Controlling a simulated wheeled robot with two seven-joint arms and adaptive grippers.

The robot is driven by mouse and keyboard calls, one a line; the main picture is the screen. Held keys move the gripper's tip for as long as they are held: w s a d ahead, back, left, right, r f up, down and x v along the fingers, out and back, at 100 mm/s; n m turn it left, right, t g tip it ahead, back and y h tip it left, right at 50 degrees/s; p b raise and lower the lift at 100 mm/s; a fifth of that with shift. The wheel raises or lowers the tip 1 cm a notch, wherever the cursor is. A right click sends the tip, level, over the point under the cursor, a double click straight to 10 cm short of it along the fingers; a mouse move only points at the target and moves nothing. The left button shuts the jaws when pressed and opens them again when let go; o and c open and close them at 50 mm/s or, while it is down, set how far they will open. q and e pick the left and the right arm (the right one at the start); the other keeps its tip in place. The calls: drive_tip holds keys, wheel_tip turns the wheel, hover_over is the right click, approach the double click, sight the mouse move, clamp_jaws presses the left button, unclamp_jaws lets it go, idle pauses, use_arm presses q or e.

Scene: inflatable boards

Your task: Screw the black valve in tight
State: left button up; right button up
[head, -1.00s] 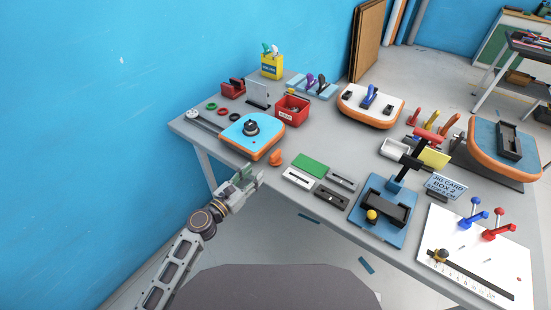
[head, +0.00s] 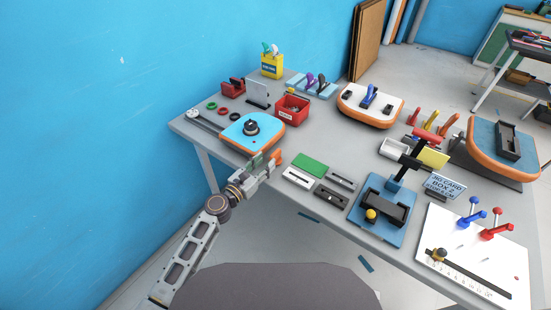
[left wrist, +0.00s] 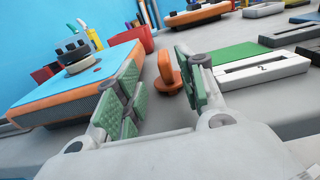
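The black valve (head: 251,128) sits on the blue top of an orange-edged inflatable board (head: 238,134) at the table's left part. In the left wrist view the valve (left wrist: 75,54) stands on the board (left wrist: 72,92) at the left. My left gripper (head: 268,164) is at the table's front edge, in front of the board; in the left wrist view (left wrist: 160,88) its green-padded fingers are apart with nothing held. How far the valve is screwed in cannot be told. My right gripper is not in view.
A green plate (head: 311,165) and grey slotted blocks (head: 299,178) lie right of the gripper. A red bin (head: 292,109) stands behind the board. Another orange-edged board (head: 370,106) with a blue valve is further back right.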

sight(271, 158)
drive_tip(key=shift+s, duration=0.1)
use_arm(q)
drive_tip(key=shift+w+d, duration=0.35)
drive_tip(key=shift+x, duration=0.75)
drive_tip(key=shift+w+d+r, duration=0.1)
drive_tip(key=shift+w+d, duration=0.1)
drive_tip(key=shift+d, duration=0.2)
drive_tip(key=shift+w+d, duration=0.35)
drive_tip(key=shift+w, duration=0.2)
drive_tip(key=shift+w+d, duration=0.15)
drive_tip(key=shift+w, duration=0.1)
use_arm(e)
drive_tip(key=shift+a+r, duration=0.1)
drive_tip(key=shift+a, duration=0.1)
use_arm(q)
drive_tip(key=shift+c, duration=0.5)
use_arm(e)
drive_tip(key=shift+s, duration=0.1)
